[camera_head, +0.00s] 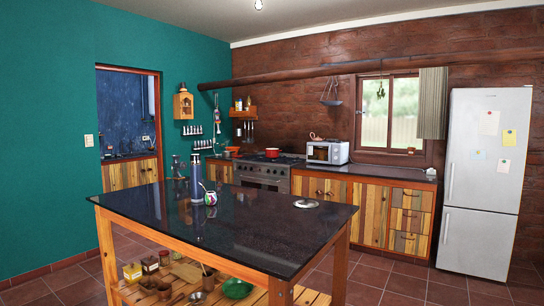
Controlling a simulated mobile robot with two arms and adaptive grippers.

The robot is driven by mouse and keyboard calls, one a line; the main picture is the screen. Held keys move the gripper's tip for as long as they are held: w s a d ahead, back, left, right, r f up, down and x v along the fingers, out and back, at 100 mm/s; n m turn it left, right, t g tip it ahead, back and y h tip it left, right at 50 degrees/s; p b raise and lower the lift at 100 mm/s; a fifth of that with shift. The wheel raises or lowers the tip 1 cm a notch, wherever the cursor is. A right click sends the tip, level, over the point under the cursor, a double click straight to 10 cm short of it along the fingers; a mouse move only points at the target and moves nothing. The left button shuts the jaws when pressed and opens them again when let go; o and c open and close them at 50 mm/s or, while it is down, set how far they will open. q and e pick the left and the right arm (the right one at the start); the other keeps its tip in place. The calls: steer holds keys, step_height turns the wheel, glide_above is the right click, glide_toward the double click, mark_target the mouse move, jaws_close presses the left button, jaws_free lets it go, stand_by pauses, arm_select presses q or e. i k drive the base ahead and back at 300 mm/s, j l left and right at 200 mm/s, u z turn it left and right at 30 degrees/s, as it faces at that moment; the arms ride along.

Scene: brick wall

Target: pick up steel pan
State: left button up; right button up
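A low, round, shiny metal object (306,203) lies on the black top of the kitchen island (255,228), near its far right edge. It may be the steel pan, but it is too small to tell pan from lid or dish. Another small grey metal vessel (197,297) sits on the island's lower shelf, partly cut off by the frame. Neither of my grippers shows in the head view.
A blue-grey flask (197,178) and a patterned cup (211,198) stand on the island. A green bowl (237,289) is on its lower shelf. A red pot (272,153) is on the stove (262,172). Tiled floor (385,285) is open at right, before the fridge (485,180).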

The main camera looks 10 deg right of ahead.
mark_target(229, 154)
steer(key=i+l+z, duration=0.6)
steer(key=i+l, duration=0.25)
steer(key=i+l+z, duration=0.3)
steer(key=i, duration=0.25)
steer(key=i+l+z, duration=0.15)
steer(key=i+z, duration=0.15)
steer(key=i, duration=0.2)
steer(key=i+z, duration=0.3)
steer(key=i, duration=2.05)
steer(key=i+u, duration=0.15)
steer(key=i, duration=0.3)
steer(key=i+u, duration=0.2)
steer(key=i, duration=0.25)
steer(key=i+l+u, duration=0.15)
steer(key=i, duration=0.3)
steer(key=i+l+u, duration=0.15)
steer(key=i, duration=0.3)
steer(key=i+j+u, duration=0.25)
steer(key=i+u, duration=0.25)
steer(key=i+j+u, duration=0.15)
steer(key=i+u, duration=0.2)
steer(key=u, duration=0.15)
steer(key=i+u, duration=0.45)
steer(key=i+l+u, duration=0.25)
steer(key=i+u, duration=0.65)
steer(key=i, duration=3.15)
